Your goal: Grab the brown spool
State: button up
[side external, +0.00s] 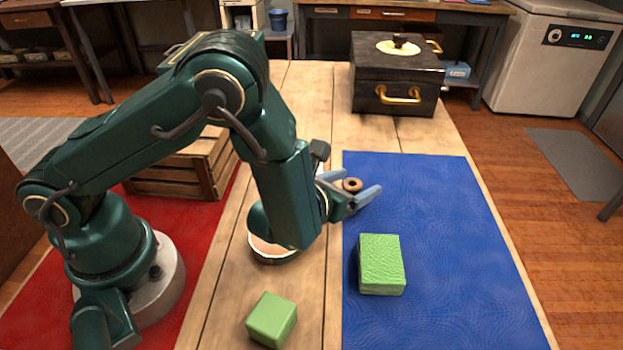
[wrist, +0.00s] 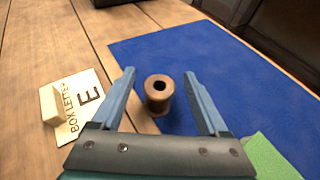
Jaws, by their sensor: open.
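The brown spool (wrist: 158,97) stands upright near the left edge of the blue mat in the wrist view, with its dark centre hole facing up. In the side external view the spool (side external: 352,185) shows between the blue fingers of my gripper (side external: 352,193). My gripper (wrist: 158,85) is open, with one finger on each side of the spool and a visible gap to both in the wrist view. The spool's lower part is partly hidden by a finger in the side external view.
A green block (side external: 381,264) lies on the blue mat (side external: 450,230), and a green cube (side external: 271,320) on the wood. A card with letter E (wrist: 82,103) lies left of the spool. A wooden crate (side external: 180,178) and black box (side external: 396,80) stand farther back. The mat's right side is clear.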

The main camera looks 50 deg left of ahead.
jog(key=shift+x, duration=1.55)
grip_shut()
jog(key=shift+r, duration=0.15)
